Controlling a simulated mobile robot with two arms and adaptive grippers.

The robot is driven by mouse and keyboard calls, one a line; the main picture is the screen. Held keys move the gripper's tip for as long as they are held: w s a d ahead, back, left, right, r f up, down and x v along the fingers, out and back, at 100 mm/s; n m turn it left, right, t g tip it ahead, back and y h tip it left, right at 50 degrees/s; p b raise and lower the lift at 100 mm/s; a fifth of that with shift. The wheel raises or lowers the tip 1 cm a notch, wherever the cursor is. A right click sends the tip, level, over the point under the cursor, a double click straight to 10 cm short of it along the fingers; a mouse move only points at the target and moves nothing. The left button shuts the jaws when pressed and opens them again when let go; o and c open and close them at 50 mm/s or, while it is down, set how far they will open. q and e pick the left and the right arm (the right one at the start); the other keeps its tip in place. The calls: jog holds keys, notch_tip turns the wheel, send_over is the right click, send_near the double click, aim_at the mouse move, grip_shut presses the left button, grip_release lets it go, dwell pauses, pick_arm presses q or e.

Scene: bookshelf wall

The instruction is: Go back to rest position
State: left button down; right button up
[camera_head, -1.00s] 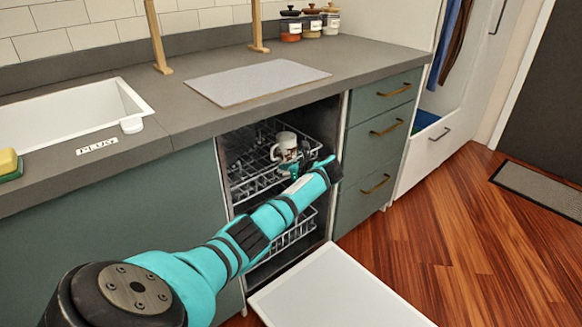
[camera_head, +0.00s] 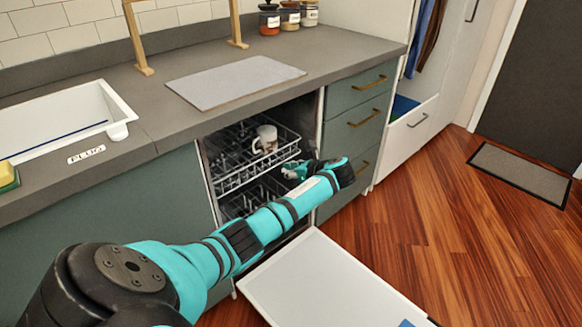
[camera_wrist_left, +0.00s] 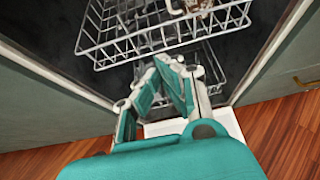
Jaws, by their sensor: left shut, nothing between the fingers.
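My left gripper (camera_head: 297,170) is in front of the open dishwasher, just below and right of a white mug. It also shows in the left wrist view (camera_wrist_left: 168,72), where its fingers are closed together with nothing between them. The white mug (camera_head: 265,139) stands on the upper rack (camera_head: 232,178) of the dishwasher, apart from the gripper. Part of the mug shows at the top of the left wrist view (camera_wrist_left: 190,5). My right gripper is not in view.
The dishwasher door (camera_head: 325,280) lies open and low in front. Green drawers (camera_head: 358,120) stand right of the opening. The grey counter (camera_head: 190,68) with a sink (camera_head: 60,120) runs above. Open wooden floor (camera_head: 455,235) lies at the right.

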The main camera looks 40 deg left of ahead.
pick_arm(q)
jog(key=shift+d+r, duration=0.15)
jog(key=shift+d, duration=0.1)
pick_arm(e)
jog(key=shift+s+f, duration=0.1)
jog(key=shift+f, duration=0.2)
